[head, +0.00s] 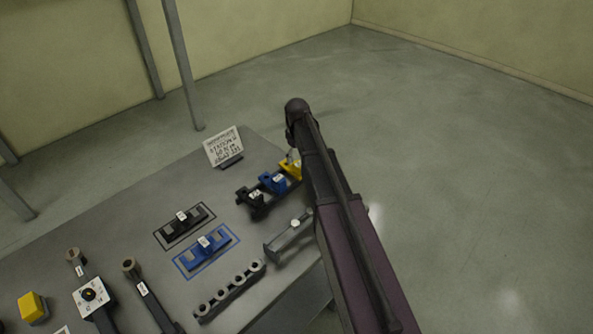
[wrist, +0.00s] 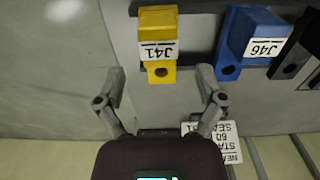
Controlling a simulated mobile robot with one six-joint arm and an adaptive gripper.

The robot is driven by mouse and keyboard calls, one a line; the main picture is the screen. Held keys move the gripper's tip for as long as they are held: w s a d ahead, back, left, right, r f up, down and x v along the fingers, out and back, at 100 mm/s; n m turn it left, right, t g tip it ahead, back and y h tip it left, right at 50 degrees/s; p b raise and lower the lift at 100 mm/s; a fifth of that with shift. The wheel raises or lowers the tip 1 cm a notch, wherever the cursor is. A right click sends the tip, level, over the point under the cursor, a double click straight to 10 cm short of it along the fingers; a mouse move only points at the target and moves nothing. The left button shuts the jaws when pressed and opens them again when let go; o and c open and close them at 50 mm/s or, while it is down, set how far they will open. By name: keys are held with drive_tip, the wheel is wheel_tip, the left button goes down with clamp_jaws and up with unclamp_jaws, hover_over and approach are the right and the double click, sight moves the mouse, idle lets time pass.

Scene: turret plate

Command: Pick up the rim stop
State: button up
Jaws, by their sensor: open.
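No label reads "rim stop", so I cannot tell by name which piece it is. A yellow block (wrist: 158,22) tagged J41 is nearest my gripper; in the head view the yellow block (head: 289,170) is partly hidden behind my arm. It sits on a dark rack beside a blue block (wrist: 252,35) tagged J46 and a black block (wrist: 292,62). My gripper (wrist: 160,72) is open and empty. Its fingers lie either side of the yellow block's holed end, with gaps on both sides. Whether they are at its height is unclear.
A sign card (head: 223,147) stands behind the rack on the grey table (head: 130,225). Black (head: 184,226) and blue (head: 206,250) pieces lie in outlined areas. A row holder (head: 230,290), a grey bracket (head: 290,236) and a yellow button (head: 33,307) are nearer.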

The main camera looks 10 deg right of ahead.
sight(297, 162)
drive_tip(key=shift+f, duration=0.15)
drive_tip(key=shift+f+b, duration=2.45)
drive_tip(key=shift+b, duration=0.15)
clamp_jaws()
